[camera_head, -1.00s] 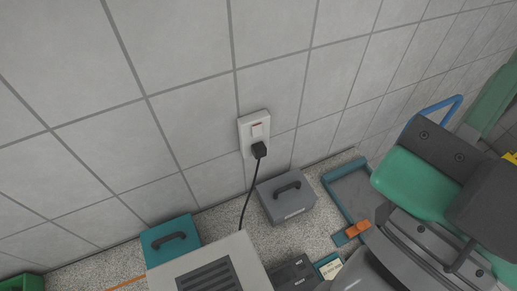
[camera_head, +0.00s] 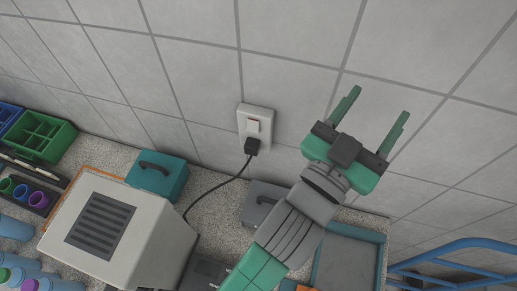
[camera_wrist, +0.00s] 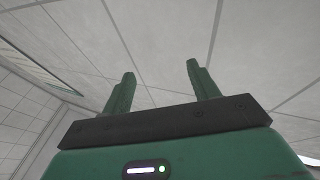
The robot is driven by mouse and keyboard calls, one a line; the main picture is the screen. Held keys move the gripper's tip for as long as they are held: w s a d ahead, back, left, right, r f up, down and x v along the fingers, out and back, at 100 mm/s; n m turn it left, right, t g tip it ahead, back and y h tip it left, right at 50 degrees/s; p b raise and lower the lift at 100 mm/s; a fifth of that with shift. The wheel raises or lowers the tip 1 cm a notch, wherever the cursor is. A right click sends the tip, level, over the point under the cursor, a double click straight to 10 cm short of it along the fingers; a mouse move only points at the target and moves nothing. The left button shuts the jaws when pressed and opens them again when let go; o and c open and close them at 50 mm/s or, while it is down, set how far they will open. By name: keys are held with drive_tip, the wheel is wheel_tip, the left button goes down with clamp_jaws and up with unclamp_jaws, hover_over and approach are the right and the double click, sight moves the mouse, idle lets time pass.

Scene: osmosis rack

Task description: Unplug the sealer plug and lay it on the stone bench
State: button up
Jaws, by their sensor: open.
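The black sealer plug (camera_head: 252,146) sits in the lower part of a white wall socket (camera_head: 255,123) with a switch above it. Its black cord runs down to the left behind the white louvred machine (camera_head: 128,228). The speckled stone bench (camera_head: 212,209) lies below the socket along the wall. My gripper (camera_head: 376,110) is open and empty, raised to the right of the socket with its green fingers pointing up and apart from the plug. The wrist view shows the two open fingers (camera_wrist: 160,76) with only wall and ceiling surfaces beyond them.
A teal box (camera_head: 157,177) and a grey box (camera_head: 262,203), partly hidden by my arm, stand on the bench against the wall. A blue-rimmed tray (camera_head: 352,232) lies at the right. Green bins (camera_head: 45,134) and coloured tubes are at the left. Some speckled bench shows between the boxes.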

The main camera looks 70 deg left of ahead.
drive_tip(key=s+a+f+n+g+y+b, duration=0.15)
drive_tip(key=s+a+f, duration=0.3)
drive_tip(key=f, duration=0.45)
drive_tip(key=s+a+f+n+g+y+b, duration=0.1)
drive_tip(key=s+a+f+g+y, duration=0.3)
drive_tip(key=f, duration=0.6)
drive_tip(key=n+g+h+b, duration=0.1)
drive_tip(key=n+g+h, duration=0.1)
approach(250, 152)
drive_tip(key=shift+w+a+f+y, duration=0.1)
drive_tip(key=shift+w+a+y, duration=0.15)
drive_tip(key=shift+w+a, duration=0.2)
drive_tip(key=shift+w, duration=0.1)
drive_tip(key=shift+p+x, duration=0.45)
drive_tip(key=shift+x, duration=4)
drive_tip(key=shift+f+b, duration=0.1)
drive_tip(key=shift+b, duration=0.2)
drive_tip(key=shift+c, duration=0.2)
